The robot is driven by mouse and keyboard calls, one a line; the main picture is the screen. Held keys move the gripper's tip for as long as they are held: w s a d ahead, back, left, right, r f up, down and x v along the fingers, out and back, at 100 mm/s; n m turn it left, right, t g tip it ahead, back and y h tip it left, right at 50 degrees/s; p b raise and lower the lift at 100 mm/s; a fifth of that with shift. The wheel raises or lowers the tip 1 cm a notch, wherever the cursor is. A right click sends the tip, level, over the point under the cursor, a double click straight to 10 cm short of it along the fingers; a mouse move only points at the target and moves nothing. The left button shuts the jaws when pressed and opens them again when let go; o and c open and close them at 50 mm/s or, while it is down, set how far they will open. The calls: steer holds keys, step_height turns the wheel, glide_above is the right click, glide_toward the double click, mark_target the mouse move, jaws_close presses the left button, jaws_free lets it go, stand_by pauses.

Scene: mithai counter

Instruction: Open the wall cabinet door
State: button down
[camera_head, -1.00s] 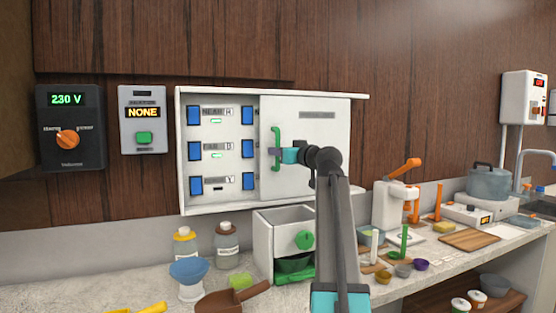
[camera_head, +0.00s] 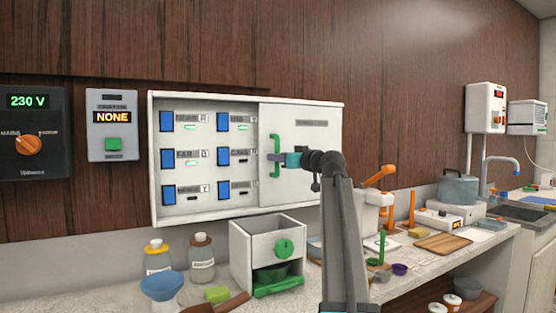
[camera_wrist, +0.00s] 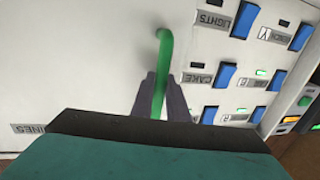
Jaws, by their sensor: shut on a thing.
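The white wall cabinet (camera_head: 205,213) hangs on the wood wall. Its white sliding door (camera_head: 318,170) covers the right part. The left part is open and shows blue switches (camera_head: 167,160) with labels in two columns. An upright green handle (camera_head: 275,142) is near the door's left edge. My gripper (camera_head: 278,158) reaches it from the right. In the wrist view, the fingers of my gripper (camera_wrist: 160,97) are shut around the green handle (camera_wrist: 165,50), with the door (camera_wrist: 75,60) behind and the switches (camera_wrist: 225,75) to the right.
A white box with a green knob (camera_head: 268,240) stands on the counter below the cabinet, with jars (camera_head: 202,258) and a blue bowl (camera_head: 162,284) left of it. A dark voltage unit (camera_head: 33,160) and a grey panel (camera_head: 112,125) are on the wall at left.

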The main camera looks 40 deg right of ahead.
steer(key=c, duration=2)
jaws_free()
steer(key=shift+s+a+f, duration=0.1)
steer(key=shift+s+f, duration=0.05)
steer(key=s, duration=1.3)
steer(key=shift+s+d, duration=0.25)
steer(key=shift+s, duration=0.1)
